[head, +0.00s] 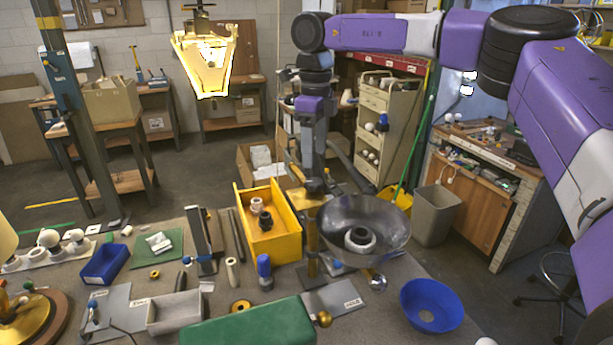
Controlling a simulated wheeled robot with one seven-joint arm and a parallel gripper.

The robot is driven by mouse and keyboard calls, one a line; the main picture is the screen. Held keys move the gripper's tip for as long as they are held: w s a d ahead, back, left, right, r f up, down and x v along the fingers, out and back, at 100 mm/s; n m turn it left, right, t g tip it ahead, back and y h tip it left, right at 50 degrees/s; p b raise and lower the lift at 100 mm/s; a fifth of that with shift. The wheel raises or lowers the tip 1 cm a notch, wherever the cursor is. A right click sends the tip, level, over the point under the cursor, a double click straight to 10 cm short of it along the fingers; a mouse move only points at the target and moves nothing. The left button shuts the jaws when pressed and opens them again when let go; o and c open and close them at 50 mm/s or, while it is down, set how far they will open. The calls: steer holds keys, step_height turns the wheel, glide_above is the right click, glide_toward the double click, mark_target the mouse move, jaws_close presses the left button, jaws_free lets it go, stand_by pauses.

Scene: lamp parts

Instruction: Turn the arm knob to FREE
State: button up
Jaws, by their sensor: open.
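My gripper (314,188) points down at the middle of the bench, above a brass post (312,243) and beside the rim of a grey metal dish (388,243). Its fingers are small and dark here; it is open, and I see nothing held. I cannot tell for sure which part is the arm knob. A small brass ball knob (323,319) shows at the right end of a green box (250,325). A grey plate (338,297) with small lettering lies behind that knob. Another lettered grey plate (112,302) lies at the left. I cannot read FREE on either plate.
A yellow bin (284,247) with dark and white rings inside stands left of the post. A blue bowl (431,306) is at the front right. A blue tray (104,264), a grey tray (174,312) and an upright blue-topped part (264,270) crowd the left and middle.

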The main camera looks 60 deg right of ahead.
mark_target(314, 181)
step_height(314, 181, down, 7)
steer(key=b, duration=0.5)
steer(key=shift+f, duration=0.2)
steer(key=shift+c, duration=0.2)
jaws_close()
steer(key=shift+r, duration=0.1)
